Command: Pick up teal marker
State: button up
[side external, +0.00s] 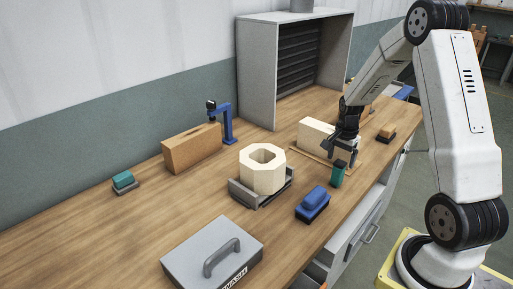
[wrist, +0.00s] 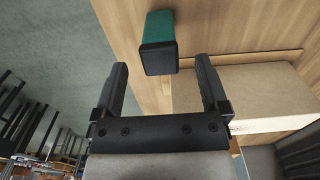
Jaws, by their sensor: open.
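The teal marker (side external: 337,176) stands near the right front edge of the wooden bench, just below my gripper. In the wrist view it is a teal block-like body (wrist: 157,40) with a black end, lying ahead of and between the fingers. My gripper (side external: 342,155) is open and empty above it, and in the wrist view its two black fingers (wrist: 160,72) are spread apart. The marker's black end is near the fingertips; I cannot tell the exact gap.
A cream block (side external: 315,133) on a board is close beside my gripper. A cream octagonal ring (side external: 262,172), a blue-topped brush (side external: 313,203), a grey lidded box (side external: 212,254) and an orange-topped brush (side external: 386,132) stand around. The bench front between the blue brush and grey box is clear.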

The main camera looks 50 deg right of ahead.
aim_at(338, 174)
jog(key=shift+f, duration=0.1)
jog(key=shift+f, duration=2.5)
grip_shut()
